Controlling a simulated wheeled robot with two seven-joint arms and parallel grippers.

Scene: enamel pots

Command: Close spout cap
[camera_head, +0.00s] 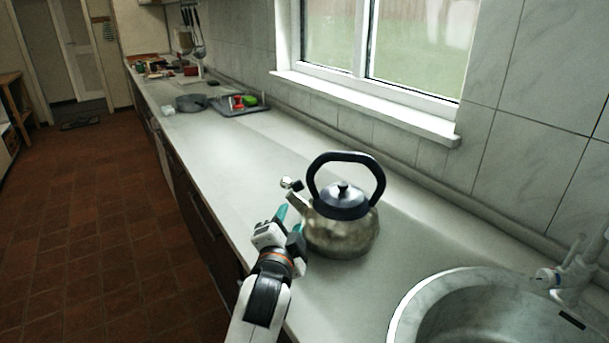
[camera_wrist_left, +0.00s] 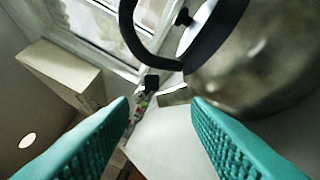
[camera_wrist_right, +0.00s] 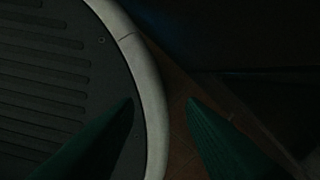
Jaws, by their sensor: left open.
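The small spout cap (camera_head: 291,184) appears raised, tilted up off the spout mouth. My left gripper (camera_head: 289,222) is open and empty, just left of the kettle and below the cap. In the left wrist view the spout (camera_wrist_left: 173,96) and dark cap (camera_wrist_left: 151,83) show ahead, between and beyond the teal fingers (camera_wrist_left: 160,104). My right gripper (camera_wrist_right: 161,103) is open and empty, away from the kettle.
A round sink (camera_head: 470,310) with a faucet (camera_head: 575,270) lies to the right of the kettle. The window sill (camera_head: 370,106) and tiled wall run behind. A tray (camera_head: 238,107) and dark pan (camera_head: 191,103) sit far left. The counter between them and the kettle is clear.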

